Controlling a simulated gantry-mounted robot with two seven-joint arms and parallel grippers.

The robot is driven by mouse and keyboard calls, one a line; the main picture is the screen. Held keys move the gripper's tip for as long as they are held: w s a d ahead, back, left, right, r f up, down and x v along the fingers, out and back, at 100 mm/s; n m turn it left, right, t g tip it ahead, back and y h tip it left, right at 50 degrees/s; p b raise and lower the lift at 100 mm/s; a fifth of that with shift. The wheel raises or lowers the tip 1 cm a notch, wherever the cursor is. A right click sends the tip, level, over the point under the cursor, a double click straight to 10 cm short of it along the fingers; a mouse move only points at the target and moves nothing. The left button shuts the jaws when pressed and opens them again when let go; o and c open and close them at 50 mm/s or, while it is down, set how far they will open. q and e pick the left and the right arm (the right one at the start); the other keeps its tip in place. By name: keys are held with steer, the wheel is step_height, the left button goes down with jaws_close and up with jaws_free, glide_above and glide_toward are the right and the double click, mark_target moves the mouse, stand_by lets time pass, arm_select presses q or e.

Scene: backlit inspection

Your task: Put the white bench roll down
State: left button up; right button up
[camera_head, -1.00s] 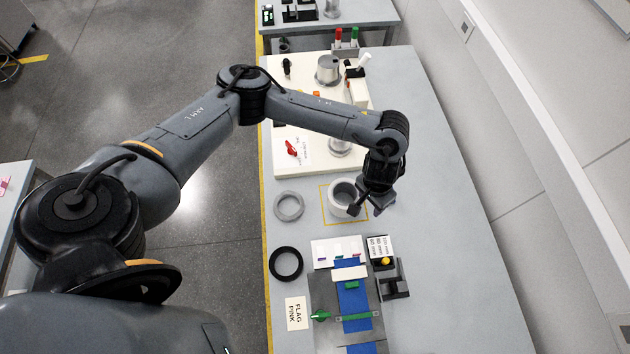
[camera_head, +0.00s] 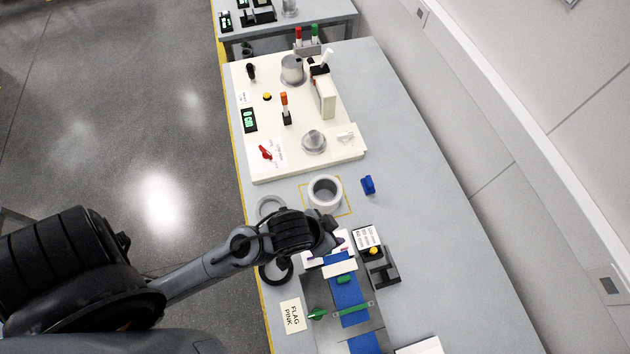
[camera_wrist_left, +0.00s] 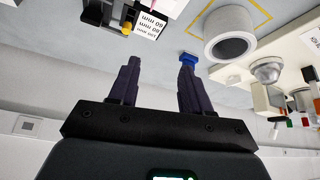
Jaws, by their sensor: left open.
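The white bench roll (camera_head: 324,194) stands upright on the grey bench, inside a yellow outlined square (camera_head: 346,208). Its round opening faces up. In the left wrist view the roll (camera_wrist_left: 230,36) is beyond the fingers, to the right, and apart from them. My left gripper (camera_head: 336,236) is above the bench on the near side of the roll, over the white card area. In the left wrist view its two fingers (camera_wrist_left: 158,80) are spread with nothing between them. My right gripper is not seen.
A grey ring (camera_head: 268,205) and a black ring (camera_head: 273,272) lie at the left bench edge, partly behind my arm. A cream panel (camera_head: 335,150) with knobs is beyond. The bench's right side is clear.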

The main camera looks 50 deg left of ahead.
arm_select(q)
steer(key=s+a+f+g+y, duration=0.1)
steer(key=s+a+g, duration=0.1)
steer(key=s+a, duration=0.4)
steer(key=shift+s+a+f, duration=0.25)
steer(key=shift+s+f, duration=0.1)
steer(key=shift+s, duration=0.05)
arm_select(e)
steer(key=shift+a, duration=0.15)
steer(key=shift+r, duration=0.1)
